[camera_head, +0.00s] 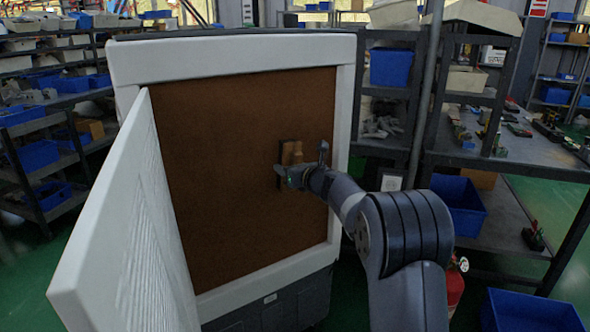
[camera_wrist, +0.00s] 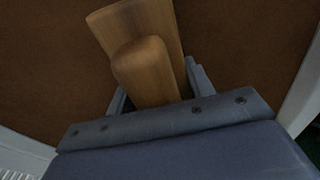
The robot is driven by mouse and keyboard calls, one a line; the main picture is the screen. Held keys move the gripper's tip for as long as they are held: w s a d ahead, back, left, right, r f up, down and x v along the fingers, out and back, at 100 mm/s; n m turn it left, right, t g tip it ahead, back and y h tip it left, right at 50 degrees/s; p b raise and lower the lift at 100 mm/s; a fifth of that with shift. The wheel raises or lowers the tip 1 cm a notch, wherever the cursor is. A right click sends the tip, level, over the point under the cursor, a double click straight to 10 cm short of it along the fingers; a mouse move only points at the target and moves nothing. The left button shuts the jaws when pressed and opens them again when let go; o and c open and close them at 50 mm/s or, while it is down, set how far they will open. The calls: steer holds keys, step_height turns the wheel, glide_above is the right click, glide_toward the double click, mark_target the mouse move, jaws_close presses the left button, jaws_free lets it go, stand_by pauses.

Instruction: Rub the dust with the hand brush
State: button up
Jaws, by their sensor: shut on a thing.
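The hand brush (camera_head: 291,152) is a wooden block with a raised wooden handle. In the head view it is upright against the brown dusty panel (camera_head: 240,135), right of the panel's middle. My gripper (camera_head: 302,175) is in front of the panel. In the wrist view the brush's handle (camera_wrist: 145,70) stands between the fingers of my gripper (camera_wrist: 158,90), and the gripper is shut on it. The brush's bristles are hidden; whether they touch the panel is hard to tell. The brown panel (camera_wrist: 50,60) fills the background of the wrist view.
A white frame (camera_head: 230,55) surrounds the panel, and a white door (camera_head: 125,230) stands open at the left. Shelves with blue bins (camera_head: 390,67) and a workbench (camera_head: 555,150) are on the right. A red extinguisher (camera_head: 455,287) is low, right of my arm.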

mark_target(264, 170)
steer(key=shift+s+a+b, duration=0.45)
steer(key=shift+s+a, duration=0.05)
steer(key=shift+a, duration=0.5)
steer(key=shift+s+a+b, duration=0.45)
steer(key=shift+s+a, duration=0.1)
steer(key=shift+a, duration=0.45)
steer(key=shift+s+a+b, duration=0.45)
steer(key=shift+s+a, duration=0.05)
steer(key=shift+a, duration=0.5)
steer(key=shift+f+b+v, duration=0.15)
steer(key=shift+b+v, duration=0.4)
steer(key=shift+v, duration=0.6)
steer(key=shift+f+b+v, duration=0.2)
steer(key=shift+b+v, duration=0.35)
steer(key=shift+v, duration=1.35)
steer(key=shift+d+f, duration=0.1)
steer(key=shift+d, duration=0.1)
steer(key=v, duration=0.1)
steer(key=b+v, duration=0.1)
steer(key=shift+s+d+f, duration=0.15)
steer(key=shift+s+d, duration=0.05)
steer(key=shift+s, duration=0.2)
steer(key=shift+p, duration=0.35)
